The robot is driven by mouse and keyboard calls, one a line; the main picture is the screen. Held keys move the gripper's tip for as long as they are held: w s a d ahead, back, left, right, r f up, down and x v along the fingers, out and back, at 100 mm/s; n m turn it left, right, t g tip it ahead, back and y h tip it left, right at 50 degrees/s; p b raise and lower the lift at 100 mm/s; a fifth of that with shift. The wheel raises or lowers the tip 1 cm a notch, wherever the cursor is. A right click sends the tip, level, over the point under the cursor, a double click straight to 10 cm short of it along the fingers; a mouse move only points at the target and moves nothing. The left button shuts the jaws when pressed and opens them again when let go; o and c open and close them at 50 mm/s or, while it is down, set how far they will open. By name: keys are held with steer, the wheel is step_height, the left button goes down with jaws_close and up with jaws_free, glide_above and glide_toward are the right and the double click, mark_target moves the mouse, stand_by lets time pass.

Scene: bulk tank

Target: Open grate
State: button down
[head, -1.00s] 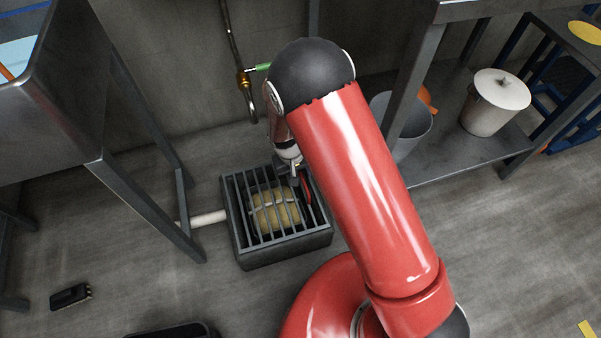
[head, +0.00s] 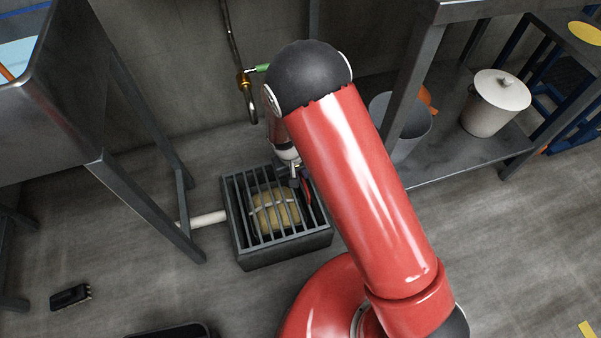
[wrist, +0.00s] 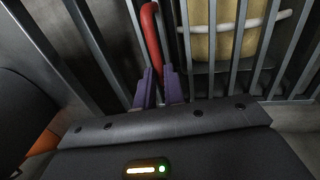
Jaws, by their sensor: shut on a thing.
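The grate (head: 242,207) is a set of dark parallel bars over a square grey floor box (head: 285,252), and it looks level on top of it. A red handle (head: 308,194) stands at the grate's right side; it also shows in the wrist view (wrist: 151,32). My gripper (head: 297,180) is at this handle, and in the wrist view its two purple fingers (wrist: 158,85) are closed on the lower end of the red handle. A yellowish thing (head: 278,215) with a pale band lies under the bars. My arm hides part of the box's right side.
A white pipe (head: 208,218) joins the box from the left. Metal table legs (head: 150,208) stand left, and a shelf (head: 440,158) with a grey bucket (head: 400,125) and lidded pot (head: 495,102) stands right. A wall tap (head: 247,95) hangs behind.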

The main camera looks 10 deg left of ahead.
steer(key=s+a+r+t+h+p, duration=0.2)
steer(key=s+a+r+h, duration=0.1)
steer(key=a+r, duration=0.2)
steer(key=s+a+r+t+h+p, duration=0.2)
steer(key=a+r, duration=0.4)
steer(key=r, duration=0.3)
steer(key=shift+s+r+h, duration=0.3)
steer(key=shift+s+h, duration=0.4)
steer(key=shift+s, duration=0.25)
steer(key=shift+a, duration=0.15)
